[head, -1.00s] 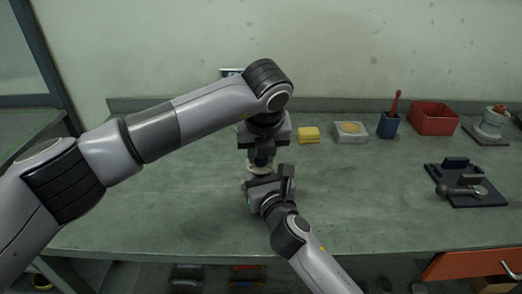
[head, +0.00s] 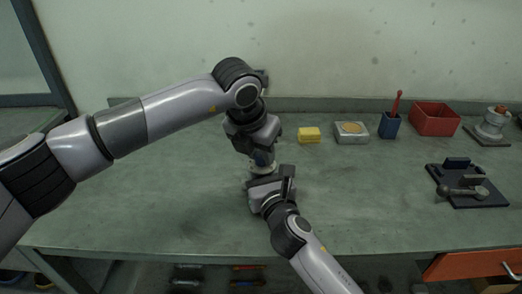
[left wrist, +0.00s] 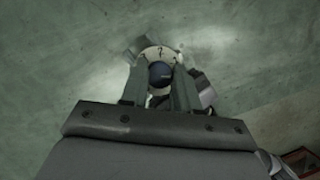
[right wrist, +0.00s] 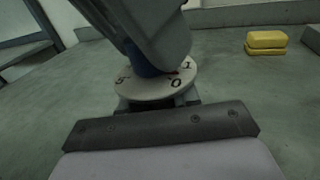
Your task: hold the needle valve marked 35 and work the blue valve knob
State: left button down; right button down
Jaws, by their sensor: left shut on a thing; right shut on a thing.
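The needle valve stands on the workbench, and its white numbered dial (right wrist: 145,92) shows in the right wrist view with 5, 0 and 1 readable. A dark blue knob (left wrist: 159,72) sits over the dial. My left gripper (head: 261,158) comes down from above, tilted, and is shut on the blue knob, with one finger on each side in the left wrist view. My right gripper (head: 266,184) is low at the bench and shut on the valve body, which is mostly hidden. I cannot see the mark 35.
A yellow sponge (head: 309,135), a grey box (head: 351,132), a blue cup (head: 389,126) with a red-handled tool and a red bin (head: 433,119) stand along the back. A dark fixture (head: 467,184) lies at right. The bench's left part is clear.

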pick_arm(q)
jog(key=shift+m+g+h, duration=0.3)
jog(key=shift+m+h, duration=0.1)
jog(key=shift+m, duration=1.1)
pick_arm(e)
jog(key=shift+f, duration=0.1)
jog(key=shift+d, duration=0.1)
pick_arm(q)
jog(key=c, duration=0.8)
grip_release()
jog(key=v, duration=1.2)
jog(key=shift+a, duration=0.15)
pick_arm(e)
jog(key=c, duration=0.7)
grip_release()
jog(key=shift+c, duration=0.2)
